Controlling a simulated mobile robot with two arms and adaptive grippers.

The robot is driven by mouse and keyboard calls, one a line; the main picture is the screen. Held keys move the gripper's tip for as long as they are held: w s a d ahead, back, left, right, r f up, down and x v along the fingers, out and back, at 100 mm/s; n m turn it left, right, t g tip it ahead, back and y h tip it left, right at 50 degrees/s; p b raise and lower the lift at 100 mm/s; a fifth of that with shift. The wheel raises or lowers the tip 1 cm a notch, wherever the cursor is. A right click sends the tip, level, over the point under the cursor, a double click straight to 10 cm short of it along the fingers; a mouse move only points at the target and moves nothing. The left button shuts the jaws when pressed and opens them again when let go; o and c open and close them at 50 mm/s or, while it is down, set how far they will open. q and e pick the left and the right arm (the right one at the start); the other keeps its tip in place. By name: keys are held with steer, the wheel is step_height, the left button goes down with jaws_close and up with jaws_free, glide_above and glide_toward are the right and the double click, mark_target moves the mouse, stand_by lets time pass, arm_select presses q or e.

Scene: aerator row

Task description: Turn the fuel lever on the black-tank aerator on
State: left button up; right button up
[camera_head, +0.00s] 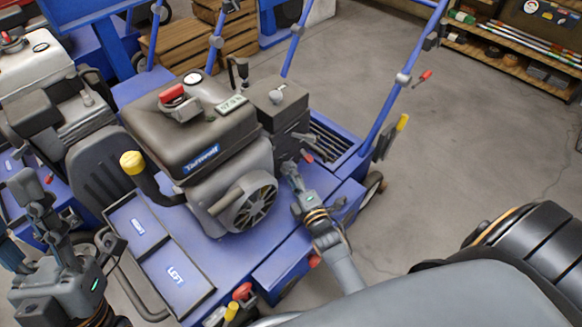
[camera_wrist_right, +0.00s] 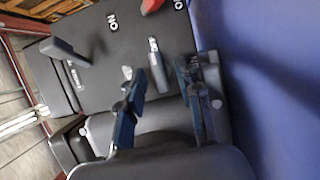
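The black-tank aerator (camera_head: 215,120) stands in the middle of the head view, with a dark fuel tank, red cap and blue deck. My right gripper (camera_head: 290,170) is at the right side of its engine. In the right wrist view its two fingers (camera_wrist_right: 160,80) are apart, with a small grey lever (camera_wrist_right: 158,72) between their tips. I cannot tell whether they touch it. White ON labels (camera_wrist_right: 112,22) mark the dark panel. Another grey lever (camera_wrist_right: 65,50) and part of a red one (camera_wrist_right: 150,5) also show there. My left gripper (camera_head: 65,215) looks open and empty at the lower left.
Another aerator with a pale tank (camera_head: 35,65) stands close on the left. Blue handle bars (camera_head: 395,90) rise behind the engine. Wooden crates (camera_head: 190,40) and a shelf (camera_head: 520,55) stand at the back. The concrete floor (camera_head: 450,150) on the right is clear.

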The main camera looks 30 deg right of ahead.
steer(key=shift+c, duration=0.6)
jaws_close()
